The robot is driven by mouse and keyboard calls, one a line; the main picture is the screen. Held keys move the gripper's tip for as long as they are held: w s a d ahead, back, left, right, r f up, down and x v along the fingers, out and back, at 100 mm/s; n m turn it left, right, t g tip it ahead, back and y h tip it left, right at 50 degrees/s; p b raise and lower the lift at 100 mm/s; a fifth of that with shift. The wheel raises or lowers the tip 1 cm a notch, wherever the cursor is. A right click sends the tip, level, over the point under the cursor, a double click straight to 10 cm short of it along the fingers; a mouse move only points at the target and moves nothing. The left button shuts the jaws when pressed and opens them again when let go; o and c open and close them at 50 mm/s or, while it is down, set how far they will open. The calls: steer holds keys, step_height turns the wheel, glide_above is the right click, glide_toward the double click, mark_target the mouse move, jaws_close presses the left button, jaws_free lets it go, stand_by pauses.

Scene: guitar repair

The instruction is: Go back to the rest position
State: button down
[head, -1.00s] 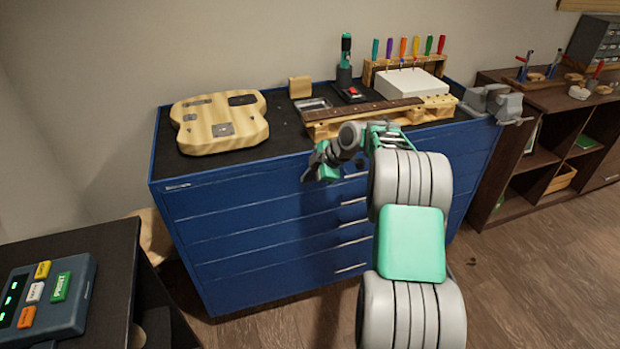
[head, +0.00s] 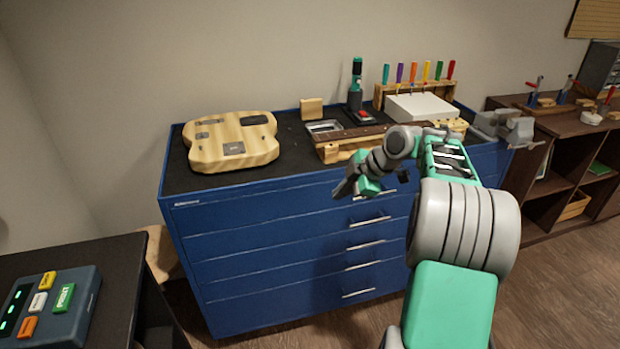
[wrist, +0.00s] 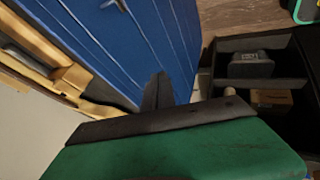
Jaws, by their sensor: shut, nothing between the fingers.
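My arm is stretched out in front of the blue drawer cabinet (head: 270,235) in the head view. My gripper (head: 343,188) is in front of the upper drawers, below the cabinet's top edge. In the wrist view its dark fingers (wrist: 158,91) are together with nothing held. My green gripper housing fills the bottom of that view.
On the cabinet top lie a wooden guitar body (head: 205,158), a guitar neck (head: 355,134) on a wooden support, and a screwdriver rack (head: 395,90). A dark table with a button panel (head: 55,310) stands at lower left. A brown shelf (head: 550,165) is at right.

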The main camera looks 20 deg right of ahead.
steer(key=s+a+r+m+g+h+p, duration=0.1)
steer(key=s+a+r+m+p, duration=0.25)
steer(key=a, duration=0.25)
steer(key=s+a+r+m+h+p, duration=0.1)
steer(key=s+a+r+m+p, duration=0.1)
steer(key=s+a+r+m, duration=0.3)
steer(key=s+a+f+m+g+h+p, duration=0.1)
steer(key=s+a+m+p, duration=0.1)
steer(key=s, duration=0.6)
steer(key=s+a+f+m+h+p, duration=0.1)
steer(key=s+a+m+p, duration=0.1)
steer(key=s+m, duration=0.3)
steer(key=s+a, duration=0.1)
steer(key=s, duration=0.2)
steer(key=shift+s+a+f+g+p, duration=0.15)
steer(key=shift+s+a+g+p, duration=0.15)
steer(key=shift+s+a+g, duration=0.1)
